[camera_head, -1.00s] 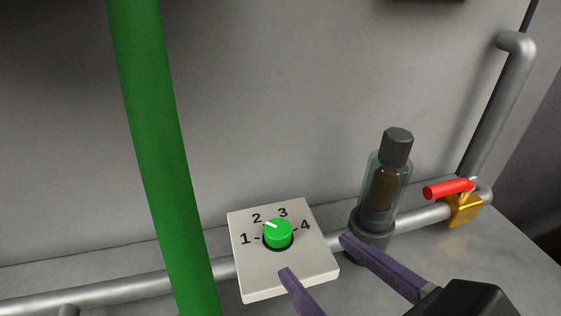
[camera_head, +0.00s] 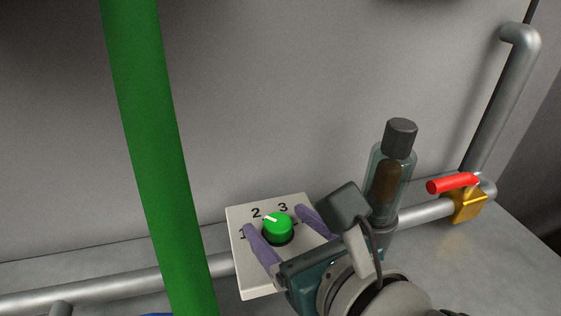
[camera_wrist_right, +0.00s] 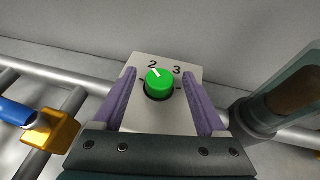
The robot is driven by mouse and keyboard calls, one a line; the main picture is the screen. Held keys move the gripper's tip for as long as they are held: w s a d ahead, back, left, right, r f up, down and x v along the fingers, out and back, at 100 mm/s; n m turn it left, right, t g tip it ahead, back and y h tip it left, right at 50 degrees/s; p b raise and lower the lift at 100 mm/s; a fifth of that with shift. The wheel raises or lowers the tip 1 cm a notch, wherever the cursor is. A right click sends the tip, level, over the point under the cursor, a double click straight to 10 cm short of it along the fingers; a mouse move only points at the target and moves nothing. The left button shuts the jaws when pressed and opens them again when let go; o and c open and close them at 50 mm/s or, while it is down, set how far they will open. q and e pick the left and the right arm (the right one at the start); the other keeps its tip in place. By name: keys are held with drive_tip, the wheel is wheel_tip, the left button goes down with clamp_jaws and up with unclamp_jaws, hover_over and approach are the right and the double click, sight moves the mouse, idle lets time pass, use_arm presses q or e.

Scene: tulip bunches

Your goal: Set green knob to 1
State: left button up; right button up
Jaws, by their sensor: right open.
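The green knob (camera_head: 278,227) sits on a white square panel (camera_head: 262,285) marked with numbers. Its white pointer line is turned toward the 2. In the head view the 1 is partly covered by a finger and the 4 is hidden. My right gripper (camera_head: 281,222) is open, with one purple finger on each side of the knob. The right wrist view also shows the knob (camera_wrist_right: 159,84) between the two spread fingers, with a gap on each side. My left gripper is not in view.
A glass cylinder with a dark cap (camera_head: 390,170) stands close to the right of the panel. A grey pipe (camera_head: 130,287) runs behind the panel to a brass valve with a red handle (camera_head: 453,184). A thick green pipe (camera_head: 150,150) rises at left.

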clamp_jaws()
idle(0.5)
drive_tip(key=shift+w+d+r+n+g+y+p, duration=0.1)
drive_tip(key=shift+d+n+g+y+p, duration=0.1)
drive_tip(key=shift+n+y+p, duration=0.3)
drive_tip(key=shift+d+r+n+g+y+p, duration=0.1)
drive_tip(key=shift+n+g+y+p, duration=0.15)
drive_tip(key=shift+p, duration=0.35)
drive_tip(key=shift+w+n+g+y+p, duration=0.1)
drive_tip(key=shift+n+g+y+p, duration=0.4)
drive_tip(key=shift+n+y, duration=0.2)
drive_tip(key=shift+f+n+g+y, duration=0.2)
drive_tip(key=shift+n+g+y, duration=0.55)
drive_tip(key=shift+n, duration=0.2)
drive_tip(key=shift+d+n+g+y, duration=0.1)
drive_tip(key=shift+n+g+y, duration=0.3)
drive_tip(key=shift+n+g, duration=0.1)
